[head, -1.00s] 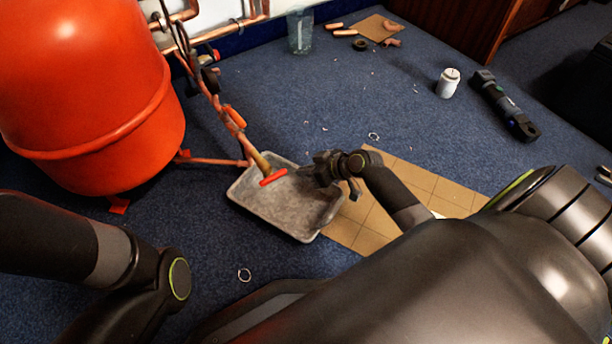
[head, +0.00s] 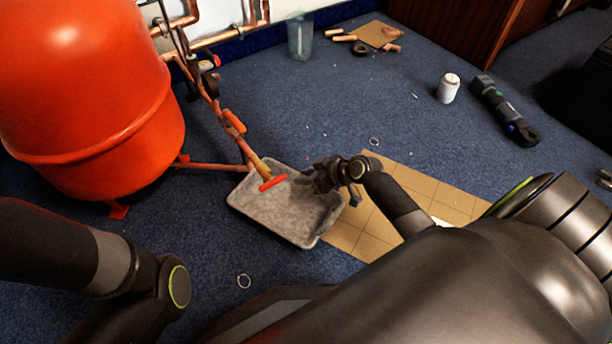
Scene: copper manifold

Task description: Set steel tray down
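The grey steel tray (head: 285,222) is in the middle of the head view, under the lower end of the copper pipe with the red-handled valve (head: 272,183). Its right side overlaps the edge of the tan cardboard sheet. I cannot tell whether it rests on the floor or is slightly above it. My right gripper (head: 318,178) is at the tray's upper right rim. Its fingers are dark and small, so whether they are closed on the rim is unclear. My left arm comes in at the lower left, and its gripper is out of view.
A large red tank (head: 90,100) stands at left, with copper pipes beside it. The tan cardboard sheet (head: 440,193) lies right of the tray. A white can (head: 448,88), a dark tool (head: 505,112) and a clear beaker (head: 300,37) stand or lie farther back.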

